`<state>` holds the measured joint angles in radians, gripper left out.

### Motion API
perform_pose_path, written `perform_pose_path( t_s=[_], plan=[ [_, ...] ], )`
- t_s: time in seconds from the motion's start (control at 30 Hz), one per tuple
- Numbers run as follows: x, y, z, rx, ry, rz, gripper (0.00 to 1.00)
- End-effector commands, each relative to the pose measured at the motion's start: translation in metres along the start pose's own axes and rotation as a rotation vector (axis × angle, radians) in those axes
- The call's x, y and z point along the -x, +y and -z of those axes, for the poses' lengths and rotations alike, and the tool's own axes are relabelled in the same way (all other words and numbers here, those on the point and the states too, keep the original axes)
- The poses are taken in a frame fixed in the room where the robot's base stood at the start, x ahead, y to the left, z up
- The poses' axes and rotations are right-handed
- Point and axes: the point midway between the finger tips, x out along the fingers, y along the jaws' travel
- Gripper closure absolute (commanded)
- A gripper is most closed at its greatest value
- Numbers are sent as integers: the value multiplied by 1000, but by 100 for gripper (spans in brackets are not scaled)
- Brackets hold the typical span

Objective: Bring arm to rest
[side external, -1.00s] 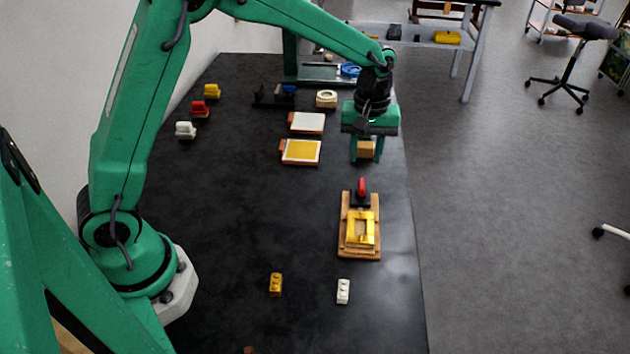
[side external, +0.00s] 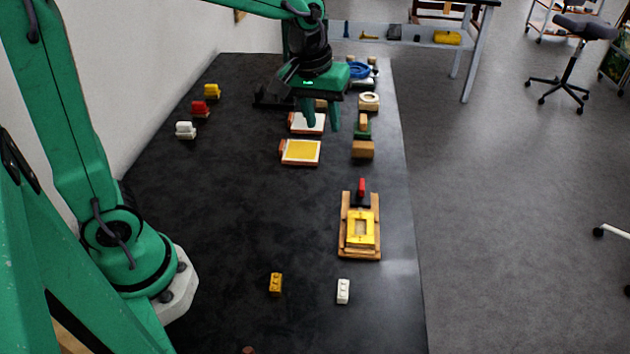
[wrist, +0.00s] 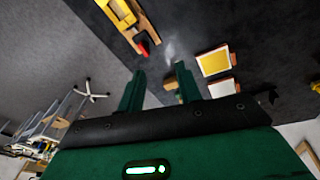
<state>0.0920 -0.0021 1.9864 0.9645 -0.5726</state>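My gripper (side external: 322,117) hangs above the dark table, over the area of the white and yellow pads. Its two green fingers are apart with nothing between them; they also show spread in the wrist view (wrist: 160,88). My arm is bent back, with the gripper left of a small wooden block (side external: 363,149). The block sits on the table near its right side, clear of the fingers. A wooden base with a yellow frame (side external: 350,229) lies nearer the camera, with a red-handled black piece (side external: 361,188) at its far end.
A white pad (side external: 311,124) and a yellow pad (side external: 301,151) lie below the gripper. A cream ring (side external: 369,101) and blue ring (side external: 359,70) stand farther back. White (side external: 185,130), red (side external: 200,108) and yellow (side external: 212,91) pieces line the left.

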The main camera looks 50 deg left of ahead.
Motion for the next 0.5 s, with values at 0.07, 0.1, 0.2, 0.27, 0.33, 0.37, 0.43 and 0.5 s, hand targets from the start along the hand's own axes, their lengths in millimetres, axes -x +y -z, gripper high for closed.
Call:
perform_pose_path(
  t_s=[0.07,0.1,0.2,0.27,0.33,0.37,0.43,0.5],
  plan=[
    [13,-10,-9,-36,25,-13,65],
    [17,-14,-14,-55,36,-18,65],
    [28,-25,-25,-104,63,-30,65],
    [34,-32,-32,-133,80,-36,65],
    [40,-40,-41,-167,101,-42,65],
    [43,-43,-44,-182,111,-45,65],
    [48,-50,-53,-215,131,-50,65],
    [52,-58,-62,-249,152,-54,65]
  ],
)
